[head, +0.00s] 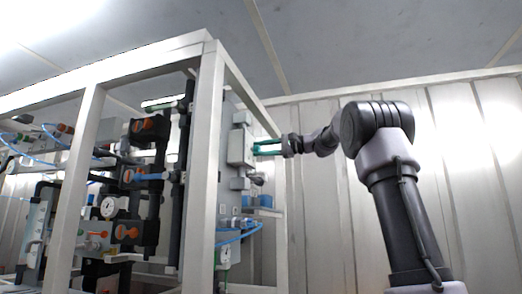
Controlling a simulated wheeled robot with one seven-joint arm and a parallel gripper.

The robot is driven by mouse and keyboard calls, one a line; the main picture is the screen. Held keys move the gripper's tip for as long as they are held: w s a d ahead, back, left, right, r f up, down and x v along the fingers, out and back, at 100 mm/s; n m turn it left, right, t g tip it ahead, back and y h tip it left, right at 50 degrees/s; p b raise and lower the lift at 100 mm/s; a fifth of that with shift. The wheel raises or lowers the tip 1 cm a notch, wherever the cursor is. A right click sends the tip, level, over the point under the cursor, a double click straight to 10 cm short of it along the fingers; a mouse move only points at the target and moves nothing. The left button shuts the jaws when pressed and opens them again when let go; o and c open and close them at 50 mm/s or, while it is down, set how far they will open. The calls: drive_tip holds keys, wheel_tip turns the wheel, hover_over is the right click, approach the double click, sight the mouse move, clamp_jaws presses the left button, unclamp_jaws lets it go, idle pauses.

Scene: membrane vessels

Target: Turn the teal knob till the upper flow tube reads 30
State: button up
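The fingertips are close to a pale grey box (240,147) on the rack's end panel. Two finger edges show, but the view is too small to tell whether anything is between them or whether they touch the box. I cannot identify the upper flow tube or read any scale from here.
A white frame post (204,170) stands left of my gripper. Dark pipes with orange-handled valves (127,232) and a round gauge (108,207) fill the rack. Blue hoses (238,237) hang below the box. A pale panelled wall (320,230) lies behind my arm, with open space at right.

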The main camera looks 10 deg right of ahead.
drive_tip(key=o, duration=0.4)
drive_tip(key=v, duration=1.1)
drive_tip(key=shift+a+f, duration=0.1)
drive_tip(key=s+a+f+n+h, duration=0.1)
drive_tip(key=s+f+h, duration=0.3)
drive_tip(key=s+f, duration=0.5)
drive_tip(key=s+a+f+n+g+h, duration=0.1)
drive_tip(key=s+f+h, duration=0.4)
drive_tip(key=f, duration=1.2)
drive_tip(key=s+a+f+n+h, duration=0.1)
drive_tip(key=s+f+h, duration=0.3)
drive_tip(key=s+f, duration=0.9)
drive_tip(key=shift+s+a+g+h, duration=0.15)
drive_tip(key=shift+a+g+h, duration=0.15)
drive_tip(key=shift+a+g, duration=0.1)
